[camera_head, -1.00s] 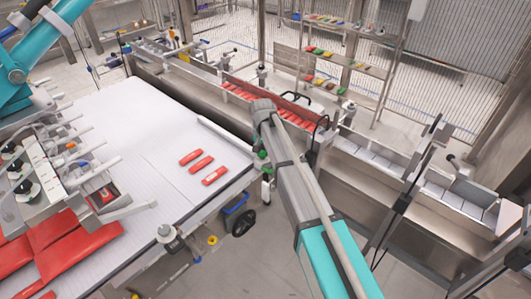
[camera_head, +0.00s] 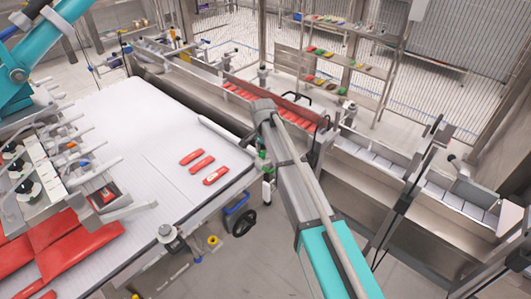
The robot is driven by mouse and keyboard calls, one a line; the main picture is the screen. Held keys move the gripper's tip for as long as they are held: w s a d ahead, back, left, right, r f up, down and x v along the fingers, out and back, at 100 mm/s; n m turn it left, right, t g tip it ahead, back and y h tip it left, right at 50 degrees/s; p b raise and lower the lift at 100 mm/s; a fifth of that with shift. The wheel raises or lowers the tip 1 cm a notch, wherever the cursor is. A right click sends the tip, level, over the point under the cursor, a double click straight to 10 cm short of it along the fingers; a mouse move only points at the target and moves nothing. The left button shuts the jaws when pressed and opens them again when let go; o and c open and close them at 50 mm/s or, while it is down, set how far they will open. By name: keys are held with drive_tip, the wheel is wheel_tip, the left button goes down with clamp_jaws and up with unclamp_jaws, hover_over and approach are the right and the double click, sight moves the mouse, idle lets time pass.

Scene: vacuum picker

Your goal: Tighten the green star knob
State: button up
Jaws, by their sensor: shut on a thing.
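A small green knob (camera_head: 262,154) shows at the right edge of the white table, close against the left side of my arm. A second green spot (camera_head: 267,170) sits just below it, on top of a pale upright fitting. Both are too small for me to tell the star shape or which is the star knob. My grey and teal arm reaches up from the bottom right, and its grey end stands above and beyond the knob. My gripper's fingers are hidden behind my arm, so their hold on anything cannot be seen.
The white table (camera_head: 150,130) carries several red packs (camera_head: 201,164). A black handwheel (camera_head: 243,222) and blue box (camera_head: 235,203) are below its right edge. A metal conveyor (camera_head: 365,185) with red packs farther back runs behind my arm. Shelves (camera_head: 345,60) stand at the back.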

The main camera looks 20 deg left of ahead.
drive_tip(key=shift+d, duration=0.15)
drive_tip(key=o, duration=1.1)
drive_tip(key=shift+o, duration=0.2)
drive_tip(key=shift+w, duration=0.1)
